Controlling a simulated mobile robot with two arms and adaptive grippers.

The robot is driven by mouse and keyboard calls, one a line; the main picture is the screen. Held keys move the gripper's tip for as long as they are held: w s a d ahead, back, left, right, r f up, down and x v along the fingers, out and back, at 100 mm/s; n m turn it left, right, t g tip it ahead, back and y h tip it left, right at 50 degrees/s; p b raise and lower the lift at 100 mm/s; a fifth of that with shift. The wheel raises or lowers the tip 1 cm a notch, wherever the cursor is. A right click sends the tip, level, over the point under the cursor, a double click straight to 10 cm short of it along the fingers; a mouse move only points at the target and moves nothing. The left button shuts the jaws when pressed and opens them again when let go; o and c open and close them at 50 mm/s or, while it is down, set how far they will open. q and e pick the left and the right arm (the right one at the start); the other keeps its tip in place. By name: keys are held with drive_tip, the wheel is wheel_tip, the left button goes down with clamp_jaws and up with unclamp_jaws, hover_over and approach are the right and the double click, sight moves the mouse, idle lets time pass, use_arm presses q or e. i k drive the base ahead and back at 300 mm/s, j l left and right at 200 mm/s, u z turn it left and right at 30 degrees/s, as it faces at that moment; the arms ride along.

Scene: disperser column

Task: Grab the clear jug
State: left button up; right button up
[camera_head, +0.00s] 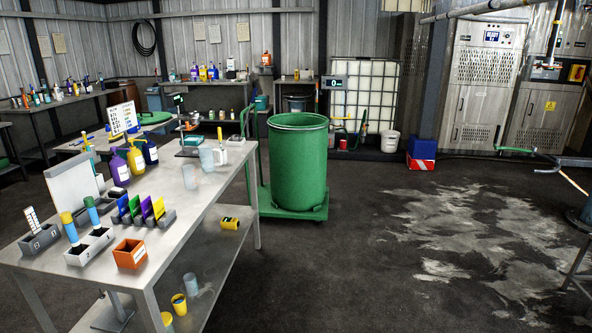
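Several clear, greyish vessels are in view, and at this size I cannot tell which is the jug. On the metal table (190,215), one clear cup-like vessel (189,177) stands near the middle. A taller clear vessel (206,159) stands behind it, with another clear vessel (220,155) beside that. A further clear vessel (191,284) is on the table's lower shelf, beside a yellow cup. Neither of my grippers shows in the head view.
The table also holds purple, yellow and blue bottles (137,160), coloured scoops or cards in a rack (140,212) and an orange box (130,253). A green drum (298,165) stands on a wheeled base right of the table. Open dark floor (350,270) lies in front.

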sight(205, 153)
drive_tip(key=i+l+u, duration=0.1)
drive_tip(key=i, duration=1.95)
